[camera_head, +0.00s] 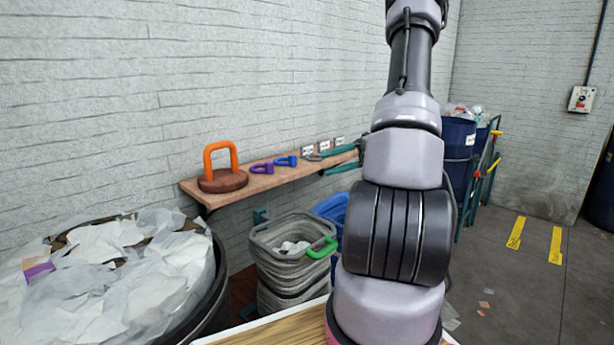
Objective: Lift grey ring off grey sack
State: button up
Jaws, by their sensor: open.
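The grey sack (283,288) stands on the floor below the shelf, left of my arm, its sides creased. The grey ring (268,257) is a rounded frame lying around the sack's mouth. A green handle (323,248) sits on the ring's right side. Pale crumpled pieces (293,247) show inside the mouth. The sack's lower part is hidden by the wooden surface in front. My arm rises through the middle of the view and leaves it at the top; my gripper is out of view.
A wall shelf (270,182) holds an orange-handled brown disc (222,178), purple and blue shackles, and a teal-handled tool (340,153). A dark drum (215,285) full of white scraps stands left of the sack. A blue bin (332,209) stands behind it. Floor at right is mostly clear.

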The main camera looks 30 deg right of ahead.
jog(key=d+f+m+t, duration=0.2)
jog(key=d+f+m, duration=0.1)
jog(key=d+m, duration=0.1)
jog(key=x, duration=1.1)
jog(key=shift+w+r+t, duration=0.3)
jog(key=shift+w, duration=0.05)
jog(key=shift+d, duration=0.1)
grip_shut()
dwell(0.6)
grip_release()
